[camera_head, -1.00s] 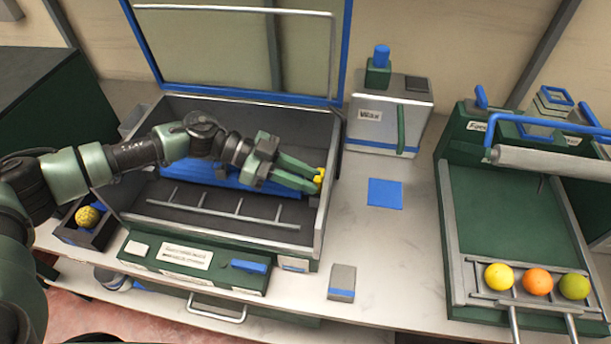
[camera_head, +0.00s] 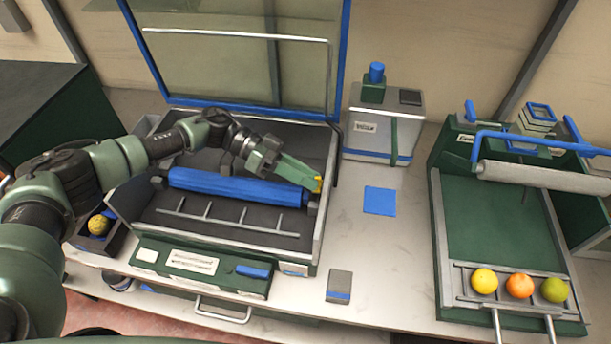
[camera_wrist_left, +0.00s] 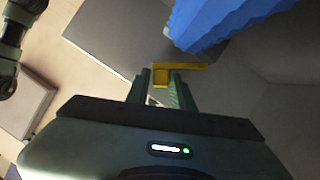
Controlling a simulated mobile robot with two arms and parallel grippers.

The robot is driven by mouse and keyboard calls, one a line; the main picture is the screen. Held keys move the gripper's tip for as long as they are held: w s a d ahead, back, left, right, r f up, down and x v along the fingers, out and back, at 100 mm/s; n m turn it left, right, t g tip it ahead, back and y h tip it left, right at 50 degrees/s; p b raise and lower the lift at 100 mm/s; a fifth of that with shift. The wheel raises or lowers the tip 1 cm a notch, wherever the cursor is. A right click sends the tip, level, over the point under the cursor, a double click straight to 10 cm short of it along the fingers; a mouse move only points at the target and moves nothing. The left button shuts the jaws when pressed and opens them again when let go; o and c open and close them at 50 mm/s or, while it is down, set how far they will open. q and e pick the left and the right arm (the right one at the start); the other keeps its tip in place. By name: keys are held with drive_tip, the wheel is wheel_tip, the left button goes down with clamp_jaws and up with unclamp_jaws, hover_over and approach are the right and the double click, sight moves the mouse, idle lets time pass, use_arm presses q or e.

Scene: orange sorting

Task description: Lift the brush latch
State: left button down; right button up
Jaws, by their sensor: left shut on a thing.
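The brush latch (camera_wrist_left: 180,68) is a small yellow L-shaped piece. In the left wrist view it sits between the fingertips of my left gripper (camera_wrist_left: 162,85), which is shut on it. My right gripper is out of view.
The bin's blue-framed lid (camera_head: 345,60) stands open behind. A wax box (camera_head: 385,125) and a blue pad (camera_head: 380,201) are to the right. A green sorting tray (camera_head: 495,220) holds a yellow, an orange and a green fruit. A small box (camera_head: 339,286) stands in front.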

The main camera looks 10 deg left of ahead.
use_arm(q)
drive_tip(key=shift+w+r+n+g, duration=0.3)
drive_tip(key=shift+w+r+n, duration=0.2)
drive_tip(key=shift+w+n, duration=0.25)
